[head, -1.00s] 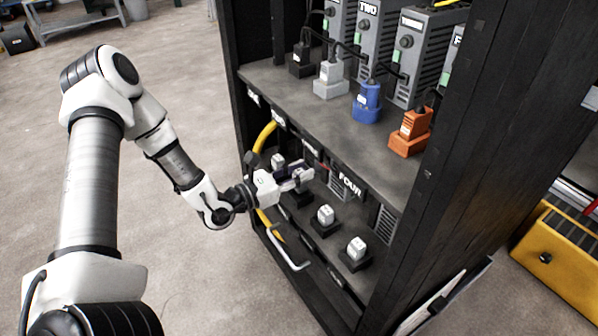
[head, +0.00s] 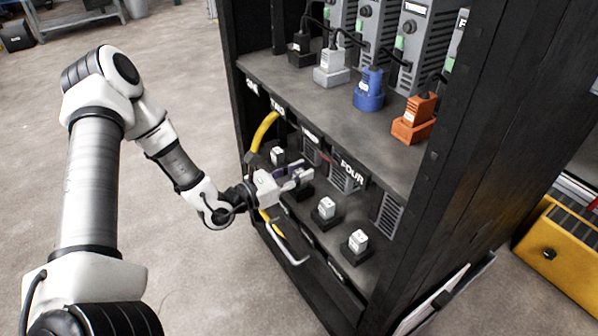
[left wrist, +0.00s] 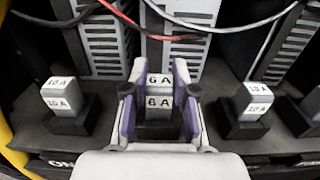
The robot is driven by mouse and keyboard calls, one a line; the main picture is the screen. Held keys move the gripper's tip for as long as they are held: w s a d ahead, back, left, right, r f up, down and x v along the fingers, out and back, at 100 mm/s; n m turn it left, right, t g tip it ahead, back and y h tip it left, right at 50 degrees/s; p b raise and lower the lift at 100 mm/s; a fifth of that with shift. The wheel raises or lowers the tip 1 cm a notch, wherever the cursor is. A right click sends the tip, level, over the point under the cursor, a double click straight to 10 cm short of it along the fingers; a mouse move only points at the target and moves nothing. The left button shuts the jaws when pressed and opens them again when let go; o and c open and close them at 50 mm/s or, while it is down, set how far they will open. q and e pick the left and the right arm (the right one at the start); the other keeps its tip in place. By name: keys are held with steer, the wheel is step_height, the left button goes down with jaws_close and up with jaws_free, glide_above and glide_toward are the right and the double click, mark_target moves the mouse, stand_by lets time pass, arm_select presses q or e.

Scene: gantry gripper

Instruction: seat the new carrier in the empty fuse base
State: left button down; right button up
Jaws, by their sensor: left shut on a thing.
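My left gripper (head: 299,176) is inside the lower bay of the black cabinet. In the left wrist view its purple-padded fingers (left wrist: 159,118) are shut on a pale carrier (left wrist: 160,86) marked 6 A. The carrier stands upright between the fingers. A black fuse base (head: 304,190) shows under the fingertips, and dark base material shows below the carrier in the wrist view. I cannot tell whether the carrier is fully down in it. My right gripper is not in view.
Seated carriers flank the gripper: a left one (left wrist: 62,97), marked 10 A, and a right one (left wrist: 247,101). Another stands nearer the front (head: 358,240). Red, black and white wires (left wrist: 215,24) hang behind. The shelf (head: 310,95) with coloured plugs is above.

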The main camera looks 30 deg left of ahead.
mark_target(298, 173)
arm_select(q)
steer(key=shift+f+b, duration=0.3)
steer(key=shift+f, duration=0.1)
steer(key=c, duration=0.8)
jaws_free()
steer(key=shift+r, duration=0.1)
steer(key=shift+c, duration=0.2)
step_height(298, 173, up, 10)
steer(key=shift+s, duration=0.1)
